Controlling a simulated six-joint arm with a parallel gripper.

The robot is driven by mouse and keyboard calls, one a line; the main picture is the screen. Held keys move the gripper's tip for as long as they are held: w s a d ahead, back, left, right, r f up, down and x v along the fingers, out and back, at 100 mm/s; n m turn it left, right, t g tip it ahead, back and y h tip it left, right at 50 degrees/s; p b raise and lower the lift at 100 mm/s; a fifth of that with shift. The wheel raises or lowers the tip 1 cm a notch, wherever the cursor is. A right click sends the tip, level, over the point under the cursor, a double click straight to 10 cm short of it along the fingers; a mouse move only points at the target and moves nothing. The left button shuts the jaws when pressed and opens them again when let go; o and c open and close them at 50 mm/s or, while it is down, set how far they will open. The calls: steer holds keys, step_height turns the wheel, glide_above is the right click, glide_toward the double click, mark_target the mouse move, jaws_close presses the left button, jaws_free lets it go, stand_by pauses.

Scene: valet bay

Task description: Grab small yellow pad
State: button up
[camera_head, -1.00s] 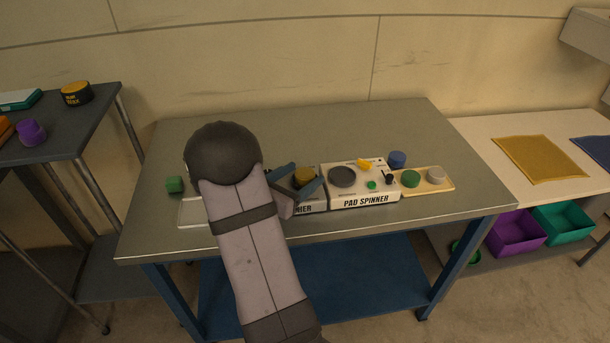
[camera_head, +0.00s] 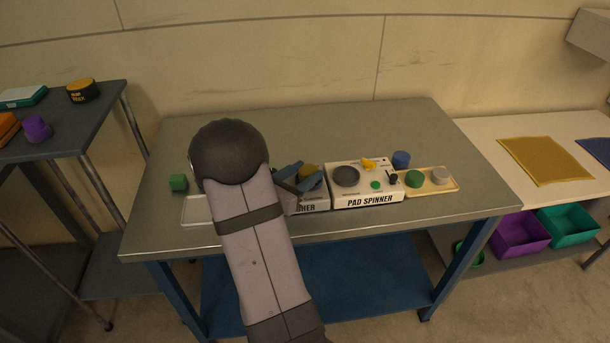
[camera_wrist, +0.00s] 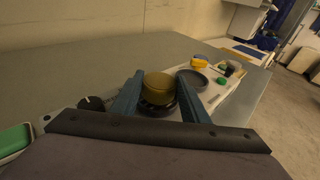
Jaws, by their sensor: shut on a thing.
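The small yellow pad (camera_wrist: 159,86) is a short mustard-yellow disc between my gripper's two blue fingers in the wrist view. My gripper (camera_wrist: 158,92) is shut on it. The pad sits at or just above a dark round seat (camera_wrist: 158,108) on the left machine; I cannot tell whether it still touches. In the head view the pad (camera_head: 309,171) shows partly behind my gripper (camera_head: 298,178), above the washer machine (camera_head: 318,200), whose label is partly hidden by my arm.
The pad spinner (camera_head: 365,187) stands directly right, with a dark disc and a yellow lever. A green block (camera_head: 179,182) and pale tray (camera_head: 195,211) are left. The table's back is clear.

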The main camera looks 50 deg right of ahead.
mark_target(304, 174)
step_height(304, 174, up, 9)
steer(key=shift+r+b, duration=0.1)
steer(key=shift+b, duration=0.2)
